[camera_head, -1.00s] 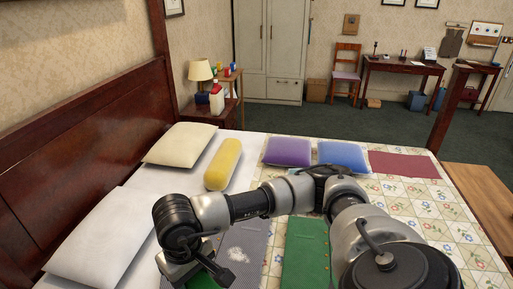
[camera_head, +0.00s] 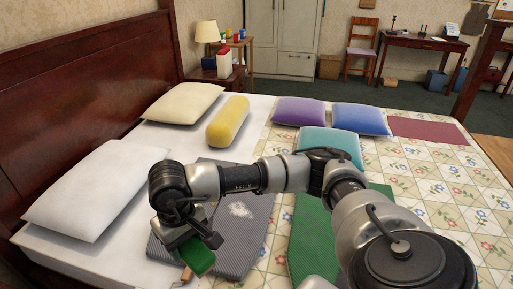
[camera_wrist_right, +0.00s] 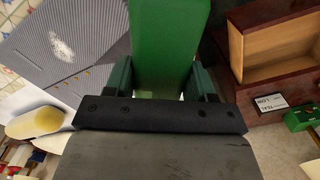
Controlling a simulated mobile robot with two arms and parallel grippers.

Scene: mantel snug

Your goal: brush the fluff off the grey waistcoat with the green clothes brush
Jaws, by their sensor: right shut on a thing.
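The grey waistcoat (camera_head: 258,234) lies flat on the bed, with a white patch of fluff (camera_head: 238,210) on its upper middle. The waistcoat (camera_wrist_right: 28,40) and the fluff (camera_wrist_right: 61,47) also show in the right wrist view. My right gripper (camera_head: 196,243) is shut on the green clothes brush (camera_head: 201,260) over the waistcoat's near-left part. The brush (camera_wrist_right: 165,42) fills the space between the fingers in the wrist view. It looks apart from the fluff; whether it touches the cloth I cannot tell. My arm hides part of the waistcoat. My left gripper is out of view.
A green cloth (camera_head: 304,240) lies right of the waistcoat, partly behind my arm. A teal cushion (camera_head: 330,142) and a yellow bolster (camera_head: 228,121) lie beyond. A white pillow (camera_head: 88,192) is at left. The wrist view shows an open wooden drawer (camera_wrist_right: 283,48).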

